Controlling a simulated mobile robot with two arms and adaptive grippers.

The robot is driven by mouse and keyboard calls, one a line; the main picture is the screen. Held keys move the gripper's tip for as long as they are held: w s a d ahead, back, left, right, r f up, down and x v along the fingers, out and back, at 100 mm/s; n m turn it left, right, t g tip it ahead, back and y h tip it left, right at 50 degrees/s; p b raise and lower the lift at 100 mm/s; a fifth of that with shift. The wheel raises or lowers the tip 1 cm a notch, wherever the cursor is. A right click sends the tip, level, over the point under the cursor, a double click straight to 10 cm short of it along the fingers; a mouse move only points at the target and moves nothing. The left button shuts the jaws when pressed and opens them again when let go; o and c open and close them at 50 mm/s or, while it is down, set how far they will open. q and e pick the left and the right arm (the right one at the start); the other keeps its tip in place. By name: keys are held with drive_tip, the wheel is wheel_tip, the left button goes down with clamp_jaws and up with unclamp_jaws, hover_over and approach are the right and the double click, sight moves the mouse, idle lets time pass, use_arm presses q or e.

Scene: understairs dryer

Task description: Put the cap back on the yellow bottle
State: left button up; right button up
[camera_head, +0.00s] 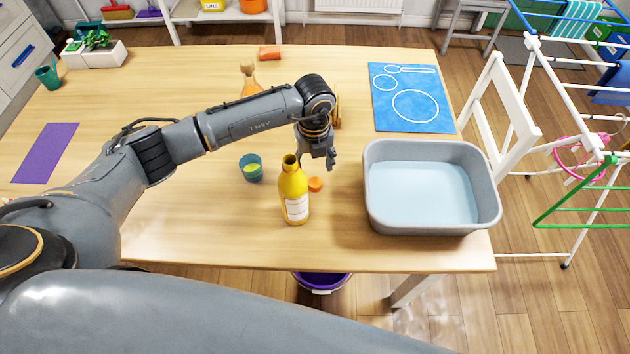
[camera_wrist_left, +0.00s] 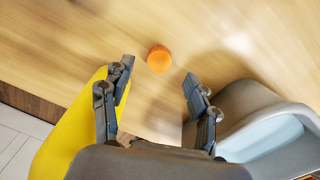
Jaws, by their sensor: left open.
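The yellow bottle (camera_head: 294,191) stands upright on the wooden table with a white label and an open, uncapped neck. The orange cap (camera_head: 315,184) lies on the table just right of the bottle. My left gripper (camera_head: 318,162) is above the table, just behind and above the cap. In the left wrist view my left gripper (camera_wrist_left: 157,95) is open and empty. The cap (camera_wrist_left: 159,59) lies beyond and between its fingertips, not touched. The yellow bottle (camera_wrist_left: 68,130) is close beside the left finger; I cannot tell whether they touch. My right gripper is out of view.
A grey basin of water (camera_head: 376,212) stands right of the bottle, close to the gripper's right finger. A teal cup (camera_head: 251,168) is left of the bottle. A blue mat (camera_head: 388,112) lies behind the basin. An orange-brown bottle (camera_head: 249,84) stands behind my arm.

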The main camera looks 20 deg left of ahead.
sight(315, 182)
use_arm(q)
drive_tip(key=shift+f, duration=0.3)
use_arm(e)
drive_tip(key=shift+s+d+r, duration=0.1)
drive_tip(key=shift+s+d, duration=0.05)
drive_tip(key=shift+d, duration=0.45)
use_arm(q)
drive_tip(key=f, duration=0.1)
drive_tip(key=f+p, duration=0.1)
drive_tip(key=f, duration=0.2)
drive_tip(key=shift+s+d+f+p, duration=0.25)
drive_tip(key=shift+s+p, duration=0.05)
drive_tip(key=shift+f, duration=0.3)
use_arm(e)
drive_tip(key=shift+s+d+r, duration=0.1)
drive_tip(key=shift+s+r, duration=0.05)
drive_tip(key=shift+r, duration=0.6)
use_arm(q)
drive_tip(key=c, duration=0.6)
drive_tip(key=shift+c, duration=1)
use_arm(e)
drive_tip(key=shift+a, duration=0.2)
